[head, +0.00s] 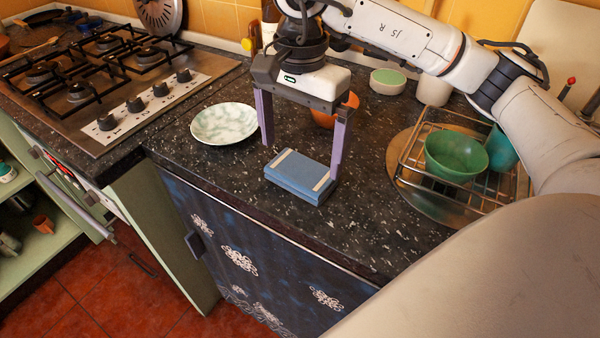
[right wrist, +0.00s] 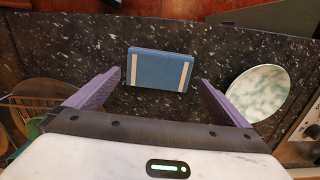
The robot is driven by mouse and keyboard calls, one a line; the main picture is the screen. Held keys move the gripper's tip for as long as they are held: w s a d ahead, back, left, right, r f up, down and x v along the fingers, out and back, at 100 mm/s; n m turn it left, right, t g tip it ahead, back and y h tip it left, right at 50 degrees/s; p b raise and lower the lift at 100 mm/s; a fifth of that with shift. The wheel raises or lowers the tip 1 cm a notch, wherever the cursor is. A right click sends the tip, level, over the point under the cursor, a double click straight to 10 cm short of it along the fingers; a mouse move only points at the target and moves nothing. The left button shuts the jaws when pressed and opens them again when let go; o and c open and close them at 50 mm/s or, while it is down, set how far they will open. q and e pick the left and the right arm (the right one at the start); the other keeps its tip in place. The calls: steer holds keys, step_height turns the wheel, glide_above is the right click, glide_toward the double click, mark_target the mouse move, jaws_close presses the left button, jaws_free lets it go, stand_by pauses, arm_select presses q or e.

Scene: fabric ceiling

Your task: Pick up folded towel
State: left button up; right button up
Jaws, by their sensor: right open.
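The folded towel (head: 300,177) is a flat blue block with two pale stripes. It lies on the dark speckled counter near its front edge. In the right wrist view the towel (right wrist: 158,70) lies ahead of the fingers, midway between them. My right gripper (head: 302,160) is open and empty, with its purple fingers pointing down above and behind the towel, one toward each side. In the right wrist view its fingers (right wrist: 158,90) are spread wide and do not appear to touch the towel. My left gripper is not in view.
A marbled plate (head: 224,124) lies left of the towel. An orange bowl (head: 334,112) stands behind the gripper. A wire rack (head: 410,165) with a green bowl (head: 456,155) is at right. A gas hob (head: 110,80) is at left. The counter right of the towel is clear.

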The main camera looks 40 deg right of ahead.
mark_target(301, 169)
step_height(301, 169, down, 5)
steer(key=shift+s+p, duration=0.15)
steer(key=shift+p, duration=0.15)
steer(key=c, duration=0.8)
steer(key=shift+o, duration=0.2)
step_height(301, 169, up, 10)
steer(key=o, duration=0.5)
steer(key=shift+c, duration=0.2)
steer(key=c, duration=0.3)
steer(key=shift+s, duration=0.1)
steer(key=shift+c, duration=0.2)
